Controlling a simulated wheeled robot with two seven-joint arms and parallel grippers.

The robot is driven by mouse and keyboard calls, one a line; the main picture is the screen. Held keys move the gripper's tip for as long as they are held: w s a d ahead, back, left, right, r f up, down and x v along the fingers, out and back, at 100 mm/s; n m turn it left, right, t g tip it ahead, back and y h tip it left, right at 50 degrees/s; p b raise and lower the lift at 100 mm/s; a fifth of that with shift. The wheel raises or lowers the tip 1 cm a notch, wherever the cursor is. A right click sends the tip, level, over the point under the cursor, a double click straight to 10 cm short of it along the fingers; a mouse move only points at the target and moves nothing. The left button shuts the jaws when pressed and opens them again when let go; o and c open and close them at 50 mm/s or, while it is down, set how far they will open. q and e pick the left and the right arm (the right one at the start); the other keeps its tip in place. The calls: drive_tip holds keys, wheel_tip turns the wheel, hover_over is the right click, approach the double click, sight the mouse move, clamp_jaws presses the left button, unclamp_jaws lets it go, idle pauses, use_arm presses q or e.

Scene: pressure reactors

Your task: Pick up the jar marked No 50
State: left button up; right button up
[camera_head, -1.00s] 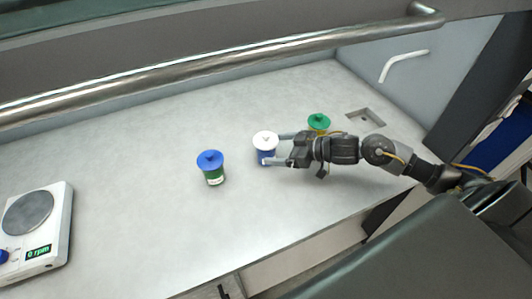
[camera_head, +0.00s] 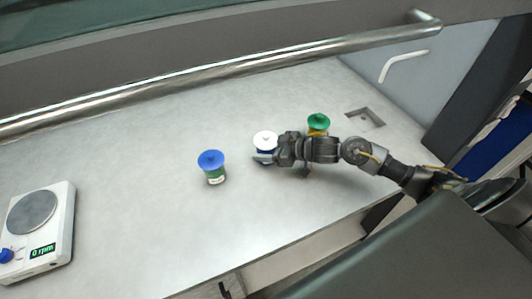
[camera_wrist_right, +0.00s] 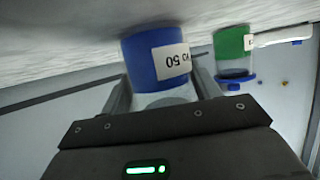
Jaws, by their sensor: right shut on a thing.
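The jar marked No 50 (camera_head: 265,139) has a white lid and a blue body and stands on the grey bench. In the right wrist view its blue body (camera_wrist_right: 150,60) carries a white label that reads "50" upside down. My right gripper (camera_head: 266,156) is shut on this jar, with one finger on each side of it in the wrist view. The arm comes in from the right, and the gripper hides part of the jar's body in the head view. My left gripper is not in view.
A blue-lidded green jar (camera_head: 212,168) stands to the left. A green-lidded jar (camera_head: 318,122) stands right behind my right arm. A white stirrer plate reading 0 rpm (camera_head: 55,222) sits far left. A metal rail (camera_head: 220,62) crosses above the bench. The front middle is clear.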

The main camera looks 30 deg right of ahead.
sight(270, 140)
drive_tip(key=shift+c, duration=1)
drive_tip(key=shift+r, duration=0.1)
drive_tip(key=shift+r, duration=0.45)
drive_tip(key=r, duration=0.2)
drive_tip(key=shift+s+d+r+b, duration=0.1)
drive_tip(key=shift+d+r+b, duration=0.15)
drive_tip(key=shift+r+b, duration=0.15)
drive_tip(key=w+r+v, duration=0.1)
drive_tip(key=v, duration=0.7)
drive_tip(key=w+d+r+v, duration=0.1)
drive_tip(key=r+v, duration=0.1)
drive_tip(key=v, duration=0.6)
drive_tip(key=shift+w+b, duration=0.2)
drive_tip(key=shift+b, duration=0.15)
drive_tip(key=shift+a, duration=0.1)
